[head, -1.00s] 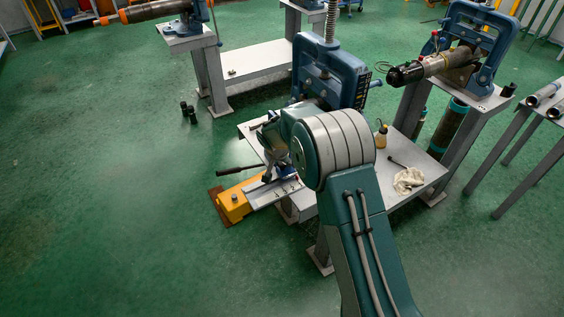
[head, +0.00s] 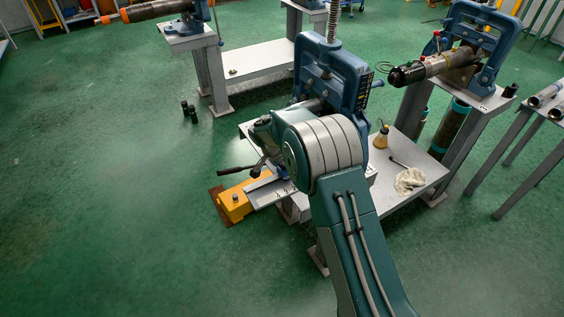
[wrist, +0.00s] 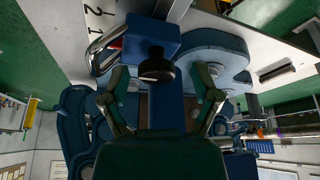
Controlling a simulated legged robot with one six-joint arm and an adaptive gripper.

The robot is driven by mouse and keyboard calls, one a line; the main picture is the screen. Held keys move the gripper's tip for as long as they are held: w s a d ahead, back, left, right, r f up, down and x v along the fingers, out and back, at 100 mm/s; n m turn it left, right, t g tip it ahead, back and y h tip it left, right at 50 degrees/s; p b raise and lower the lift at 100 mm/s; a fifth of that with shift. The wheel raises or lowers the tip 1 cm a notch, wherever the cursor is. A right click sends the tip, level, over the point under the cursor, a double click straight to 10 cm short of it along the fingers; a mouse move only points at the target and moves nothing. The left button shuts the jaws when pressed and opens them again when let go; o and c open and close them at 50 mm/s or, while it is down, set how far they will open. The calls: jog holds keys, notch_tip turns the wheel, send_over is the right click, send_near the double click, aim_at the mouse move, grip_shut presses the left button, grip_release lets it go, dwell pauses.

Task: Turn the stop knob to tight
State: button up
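In the wrist view a black round knob (wrist: 156,68) sits in front of a blue block, between my two fingers. I take it for the stop knob. My gripper (wrist: 161,88) is open, with one finger on each side of the knob and a visible gap to both. In the head view my forearm and wrist (head: 266,130) reach over the near bench beside the large blue pipe vise (head: 335,75). My fingers and the knob are mostly hidden there by the arm. Whether the knob is tight cannot be seen.
A dark lever (head: 237,170) sticks out left above a yellow block (head: 236,203) on the slide. A second vise (head: 470,45) stands at the right.

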jog(key=shift+r, duration=0.1)
jog(key=shift+r, duration=0.2)
jog(key=v, duration=1.1)
jog(key=shift+s+a, duration=0.15)
jog(key=shift+a, duration=0.1)
jog(key=shift+r, duration=0.15)
